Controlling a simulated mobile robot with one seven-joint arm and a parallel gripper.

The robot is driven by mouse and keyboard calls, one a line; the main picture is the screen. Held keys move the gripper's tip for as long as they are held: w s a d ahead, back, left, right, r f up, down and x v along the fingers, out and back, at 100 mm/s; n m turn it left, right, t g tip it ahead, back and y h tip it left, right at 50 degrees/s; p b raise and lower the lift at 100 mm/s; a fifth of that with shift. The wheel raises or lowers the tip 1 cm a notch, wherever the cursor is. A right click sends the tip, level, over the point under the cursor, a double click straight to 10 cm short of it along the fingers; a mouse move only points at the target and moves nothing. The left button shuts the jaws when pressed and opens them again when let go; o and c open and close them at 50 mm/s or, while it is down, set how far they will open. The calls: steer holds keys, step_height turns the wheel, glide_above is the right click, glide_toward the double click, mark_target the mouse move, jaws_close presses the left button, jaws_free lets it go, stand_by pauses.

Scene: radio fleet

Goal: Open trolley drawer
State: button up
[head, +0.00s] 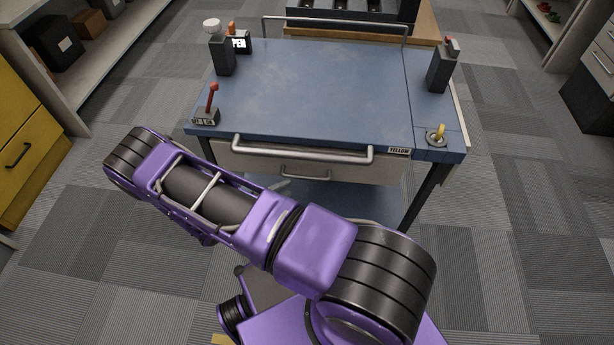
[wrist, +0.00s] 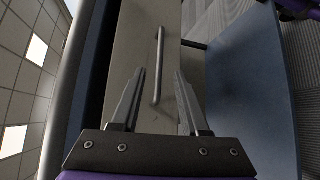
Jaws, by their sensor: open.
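The trolley drawer (head: 345,168) has a pale beige front under the blue top and looks closed. Its slim metal bar handle (head: 306,175) is at the middle of the front. In the wrist view the drawer front (wrist: 139,35) stands upright in the picture, with the handle (wrist: 160,50) running down it. My gripper (wrist: 160,74) is open and empty, facing the front. The handle shows between its two fingers; how much gap is left in depth I cannot tell. In the head view my gripper is mostly hidden behind my purple arm.
A thick push bar (head: 300,153) juts out above the drawer; it also runs along the left in the wrist view (wrist: 62,95). The trolley top (head: 310,90) carries a red lever (head: 211,98), a yellow key-like switch (head: 437,136) and dark posts. A blue lower shelf (wrist: 243,85) lies below.

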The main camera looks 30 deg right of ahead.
mark_target(307, 177)
steer(key=x, duration=0.9)
steer(key=shift+w, duration=0.1)
jaws_close()
stand_by(1.1)
